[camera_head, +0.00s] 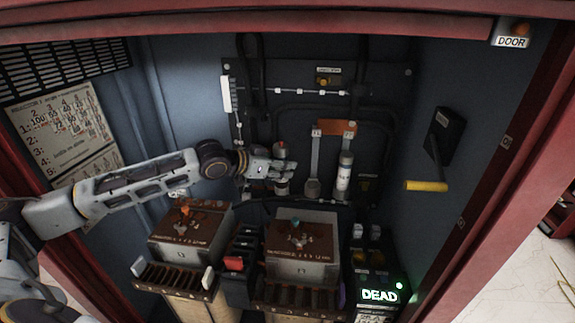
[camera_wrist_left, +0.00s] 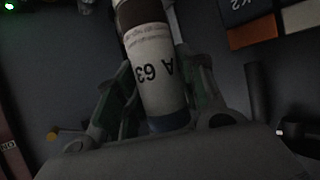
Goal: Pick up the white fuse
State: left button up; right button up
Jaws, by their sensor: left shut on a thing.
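My left gripper (camera_head: 282,170) reaches in from the left to the back panel of the cabinet. It is shut on an upright fuse (camera_wrist_left: 158,78), with a finger on each side. In the left wrist view this fuse has a white body marked "63 A", upside down there, and a brown band at its end. In the head view the fingers hide most of it; I cannot tell whether it still sits in its holder. Another white fuse (camera_head: 344,172) stands upright on the panel to the right of the gripper, apart from it. My right gripper is not in view.
A copper bar (camera_head: 335,127) spans the panel above the second fuse. A yellow-handled lever (camera_head: 426,186) sticks out at right. Two brown-topped boxes (camera_head: 190,232) (camera_head: 301,245) stand below. A lit "DEAD" display (camera_head: 380,295) is at lower right. Red frame edges (camera_head: 480,190) border the opening.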

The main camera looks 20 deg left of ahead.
pick_arm(q)
jog(key=shift+s+a+b, duration=0.15)
jog(key=shift+s+a, duration=0.3)
jog(key=shift+s, duration=0.4)
jog(key=shift+s+a+b, duration=0.15)
jog(key=shift+s+a, duration=0.3)
jog(key=shift+s, duration=0.4)
jog(key=shift+s, duration=0.1)
jog(key=shift+a+r, duration=0.1)
jog(key=shift+a, duration=0.1)
